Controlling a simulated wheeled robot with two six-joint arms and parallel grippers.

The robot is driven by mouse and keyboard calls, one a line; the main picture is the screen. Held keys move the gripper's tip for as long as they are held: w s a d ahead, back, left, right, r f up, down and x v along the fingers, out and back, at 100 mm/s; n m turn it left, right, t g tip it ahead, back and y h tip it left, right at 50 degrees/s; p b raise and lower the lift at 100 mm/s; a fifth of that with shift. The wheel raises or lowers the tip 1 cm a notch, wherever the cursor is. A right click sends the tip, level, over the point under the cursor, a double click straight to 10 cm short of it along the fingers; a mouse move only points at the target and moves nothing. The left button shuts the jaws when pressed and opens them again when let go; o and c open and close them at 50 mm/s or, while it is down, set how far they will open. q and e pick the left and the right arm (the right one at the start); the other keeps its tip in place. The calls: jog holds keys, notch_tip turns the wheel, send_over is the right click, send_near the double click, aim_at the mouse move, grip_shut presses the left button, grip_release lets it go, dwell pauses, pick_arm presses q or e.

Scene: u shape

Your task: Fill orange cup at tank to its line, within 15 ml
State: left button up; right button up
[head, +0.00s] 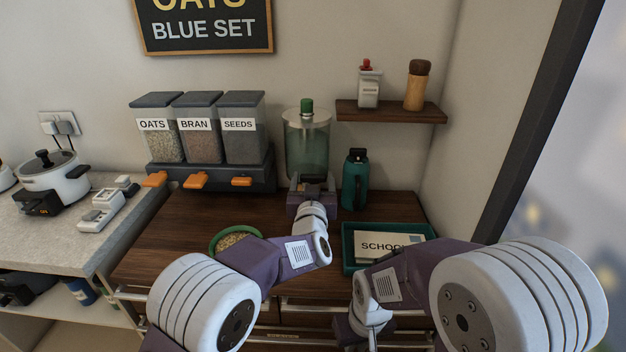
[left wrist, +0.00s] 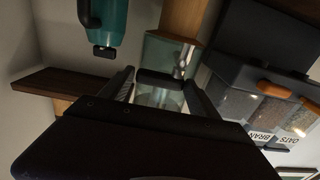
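The tank (head: 306,145) is a clear, greenish cylinder with a green knob at the back of the wooden counter. In the left wrist view the tank (left wrist: 160,98) shows behind my fingers, with a silver tap (left wrist: 182,62). My left gripper (head: 312,182) is in front of the tank's lower part. In the left wrist view its fingers (left wrist: 160,82) stand apart, with a dark bar between the tips; I cannot tell whether they touch it. My right gripper (head: 362,328) is low at the counter's front, its fingers hidden. I see no orange cup.
Oats, bran and seeds dispensers (head: 198,128) with orange levers stand left of the tank. A teal bottle (head: 355,182) stands right of it, below a wall shelf (head: 392,112). A green bowl (head: 222,238) and green tray (head: 347,262) are near the front. A cooker (head: 55,180) is far left.

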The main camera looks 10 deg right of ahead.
pick_arm(q)
jog(key=shift+o, duration=0.6)
jog(key=shift+s, duration=0.3)
jog(key=b+v, duration=0.1)
jog(key=v, duration=0.7)
jog(key=shift+s+a+b, duration=0.2)
jog(key=shift+s+b, duration=0.05)
jog(key=shift+b, duration=0.1)
